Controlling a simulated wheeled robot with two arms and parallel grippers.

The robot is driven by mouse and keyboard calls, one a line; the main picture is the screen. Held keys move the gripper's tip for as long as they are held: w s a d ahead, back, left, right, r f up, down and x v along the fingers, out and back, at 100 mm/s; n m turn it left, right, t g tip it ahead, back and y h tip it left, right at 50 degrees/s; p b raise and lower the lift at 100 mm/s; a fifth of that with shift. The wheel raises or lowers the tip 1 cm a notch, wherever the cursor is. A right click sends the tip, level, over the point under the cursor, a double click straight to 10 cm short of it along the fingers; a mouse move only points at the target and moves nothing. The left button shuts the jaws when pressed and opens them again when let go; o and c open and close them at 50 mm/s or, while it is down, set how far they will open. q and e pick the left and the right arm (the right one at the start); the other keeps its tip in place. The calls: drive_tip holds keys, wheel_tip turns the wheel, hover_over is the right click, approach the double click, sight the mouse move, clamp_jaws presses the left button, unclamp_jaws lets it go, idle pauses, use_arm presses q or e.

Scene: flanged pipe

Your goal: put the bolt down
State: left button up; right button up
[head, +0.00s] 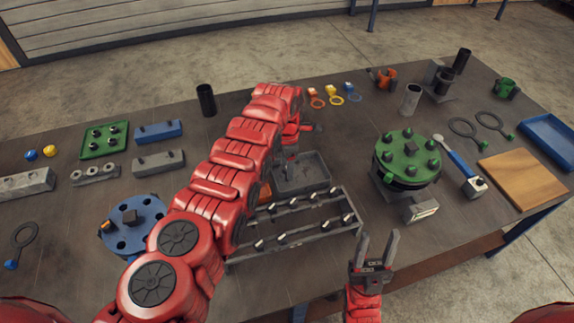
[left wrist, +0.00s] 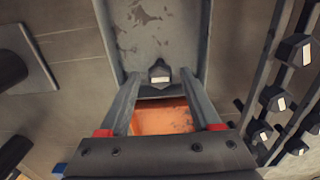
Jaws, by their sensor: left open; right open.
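A dark hex-headed bolt (left wrist: 160,73) with a pale end face shows in the left wrist view, at the near end of a grey tray (left wrist: 143,40). The tray also shows in the head view (head: 316,177), partly hidden by my left arm. My left gripper (left wrist: 164,84) is open over the near end of the tray, with the bolt in the gap between its fingertips. I cannot tell whether the fingers touch it. In the head view my left gripper (head: 291,148) is mostly hidden behind the arm. My right gripper (head: 376,247) is open and empty at the table's front edge.
A rack (head: 310,232) holding several bolts stands in front of the tray. A green flange (head: 408,155) with bolts stands to the right; a blue flange (head: 134,238) lies left, partly behind my arm. An orange thing (left wrist: 163,116) lies below my left fingers. A wooden board (head: 522,180) lies far right.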

use_arm(q)
drive_tip(key=shift+r, duration=0.2)
wheel_tip(320, 180, up, 3)
drive_tip(key=shift+w+f+p, duration=0.1)
drive_tip(key=shift+f+p, duration=0.1)
drive_tip(key=shift+p, duration=0.45)
wheel_tip(320, 180, up, 9)
drive_tip(key=b, duration=0.2)
drive_tip(key=shift+r+b, duration=0.15)
drive_tip(key=shift+b, duration=0.15)
